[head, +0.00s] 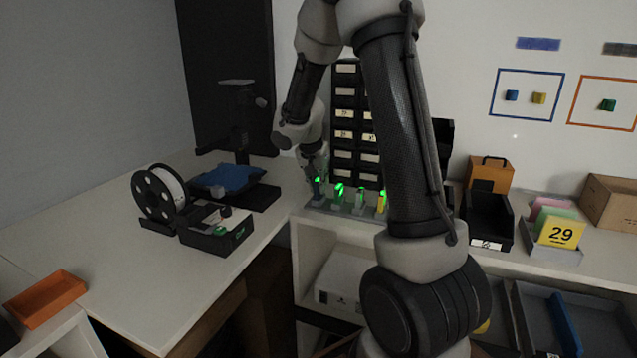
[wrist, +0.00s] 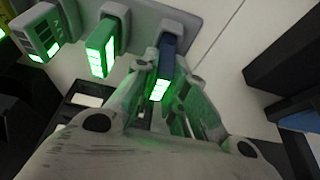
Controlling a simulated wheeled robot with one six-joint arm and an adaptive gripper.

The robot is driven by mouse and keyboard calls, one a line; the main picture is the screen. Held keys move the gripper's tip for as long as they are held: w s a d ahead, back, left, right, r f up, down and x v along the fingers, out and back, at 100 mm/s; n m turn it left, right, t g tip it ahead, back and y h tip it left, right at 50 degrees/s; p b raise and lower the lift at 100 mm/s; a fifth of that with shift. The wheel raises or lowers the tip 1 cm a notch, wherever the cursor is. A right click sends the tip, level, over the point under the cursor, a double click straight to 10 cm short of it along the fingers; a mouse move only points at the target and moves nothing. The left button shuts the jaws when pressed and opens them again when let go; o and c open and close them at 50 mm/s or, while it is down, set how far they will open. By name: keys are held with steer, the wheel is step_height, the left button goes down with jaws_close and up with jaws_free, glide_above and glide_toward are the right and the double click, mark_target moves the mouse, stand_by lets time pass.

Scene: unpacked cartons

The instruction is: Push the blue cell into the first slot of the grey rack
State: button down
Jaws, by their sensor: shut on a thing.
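The grey rack (head: 347,211) stands on the bench at the back, with several upright cells in a row. The blue cell (head: 317,188) is at its left end, its top lit green. In the wrist view the blue cell (wrist: 167,52) is in line with the end slot of the rack (wrist: 192,22). My gripper (head: 316,172) is shut on the blue cell from above; its fingers also show in the wrist view (wrist: 166,88). The fingers hide part of the cell, and I cannot tell how deep it sits in the slot.
A green cell (wrist: 101,46) and a grey cell (wrist: 43,34) stand beside the blue one; a yellow cell (head: 382,202) is farther right. Black drawers (head: 346,125) rise behind the rack. A spool (head: 160,196) and black box (head: 217,232) stand to the left.

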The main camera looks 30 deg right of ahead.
steer(key=shift+f, duration=0.5)
stand_by(0.3)
steer(key=c, duration=1.4)
jaws_free()
steer(key=shift+o, duration=0.2)
steer(key=v, duration=1.2)
